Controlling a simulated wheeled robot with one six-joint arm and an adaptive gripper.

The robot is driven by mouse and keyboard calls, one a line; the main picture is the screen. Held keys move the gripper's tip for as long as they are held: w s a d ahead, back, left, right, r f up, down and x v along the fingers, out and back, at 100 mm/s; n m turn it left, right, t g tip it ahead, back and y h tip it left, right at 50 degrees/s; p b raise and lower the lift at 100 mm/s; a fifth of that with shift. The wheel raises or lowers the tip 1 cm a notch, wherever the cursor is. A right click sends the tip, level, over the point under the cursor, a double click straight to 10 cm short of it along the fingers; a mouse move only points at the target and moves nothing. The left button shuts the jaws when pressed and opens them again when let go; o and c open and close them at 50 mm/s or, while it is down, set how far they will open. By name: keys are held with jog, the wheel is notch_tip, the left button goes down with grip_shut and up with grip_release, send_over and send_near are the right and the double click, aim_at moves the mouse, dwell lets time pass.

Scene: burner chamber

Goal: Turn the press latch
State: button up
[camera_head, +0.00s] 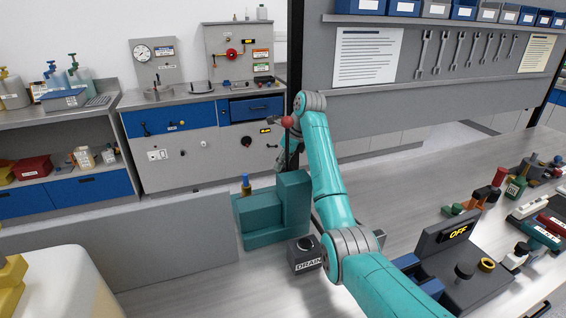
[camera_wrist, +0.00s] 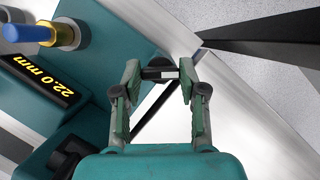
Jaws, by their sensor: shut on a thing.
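The teal press (camera_head: 262,218) stands on the bench in the head view, left of my arm. A dark lever with a red knob (camera_head: 288,121) rises at its back. A brass post with a blue tip (camera_head: 246,186) stands on its lower step and also shows in the wrist view (camera_wrist: 62,35). My gripper (camera_wrist: 160,72) is shut on a small dark part (camera_wrist: 158,62) beside the press, between its fingertips. I cannot tell for certain whether this part is the latch. In the head view my arm hides most of the gripper.
The press display (camera_wrist: 40,80) reads 22.0 mm. A thick dark bar (camera_wrist: 265,38) crosses the upper right of the wrist view. A DRAIN block (camera_head: 306,254) stands close in front of the press. An OFF panel (camera_head: 450,240) and several coloured parts crowd the right side.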

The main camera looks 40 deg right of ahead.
dwell(0.3)
jog(key=o, duration=1.1)
jog(key=shift+o, duration=0.2)
notch_tip(320, 180, up, 10)
